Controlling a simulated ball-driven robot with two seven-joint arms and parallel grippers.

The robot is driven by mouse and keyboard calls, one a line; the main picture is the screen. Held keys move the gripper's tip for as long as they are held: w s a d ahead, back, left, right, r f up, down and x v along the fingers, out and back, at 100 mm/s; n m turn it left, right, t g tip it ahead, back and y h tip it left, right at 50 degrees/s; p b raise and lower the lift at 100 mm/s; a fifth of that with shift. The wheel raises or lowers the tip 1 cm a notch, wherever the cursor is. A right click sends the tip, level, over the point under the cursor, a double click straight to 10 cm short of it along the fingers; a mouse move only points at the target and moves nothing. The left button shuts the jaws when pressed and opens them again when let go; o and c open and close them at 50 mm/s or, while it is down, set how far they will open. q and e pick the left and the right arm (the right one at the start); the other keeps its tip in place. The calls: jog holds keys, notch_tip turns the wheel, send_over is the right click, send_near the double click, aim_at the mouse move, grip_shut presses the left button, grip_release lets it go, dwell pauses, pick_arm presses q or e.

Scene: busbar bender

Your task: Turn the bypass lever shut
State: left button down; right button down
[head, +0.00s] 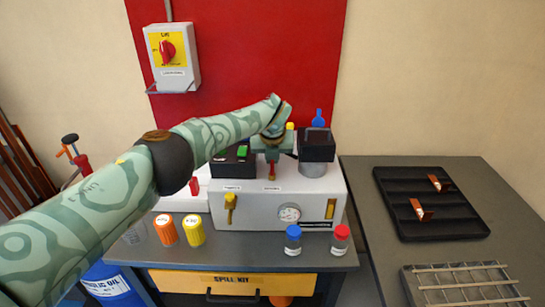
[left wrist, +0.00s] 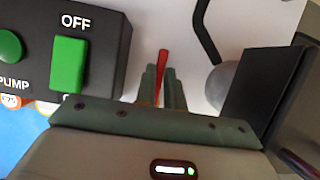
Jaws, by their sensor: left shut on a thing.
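A red lever (head: 272,170) stands on top of the white pump unit (head: 258,207), behind a small label too blurred to read. My left gripper (head: 271,155) reaches down over it from the left and is shut on it. In the left wrist view the red lever (left wrist: 162,66) shows between the two fingers (left wrist: 162,88), its end sticking out past them. The part of the lever inside the gripper is hidden. My right gripper is in neither view.
A black box with a green switch (left wrist: 69,64) is close on the left of the gripper; a dark block (head: 317,146) is close on its right. A yellow lever (head: 230,205) and gauge (head: 289,213) are on the unit's front. Capped bottles (head: 293,240) stand before it.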

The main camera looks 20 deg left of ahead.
pick_arm(q)
jog(key=c, duration=1.5)
grip_release()
jog(key=shift+r, duration=0.1)
jog(key=shift+r+p, duration=0.35)
jog(key=p+v, duration=0.3)
jog(key=v, duration=0.3)
jog(key=shift+a, duration=0.1)
notch_tip(320, 180, up, 9)
jog(key=p, duration=0.2)
send_over(272, 168)
jog(key=s+d, duration=0.1)
jog(key=s, duration=0.3)
jog(key=shift+d+f, duration=0.1)
jog(key=shift+f, duration=0.05)
jog(key=shift+f, duration=0.1)
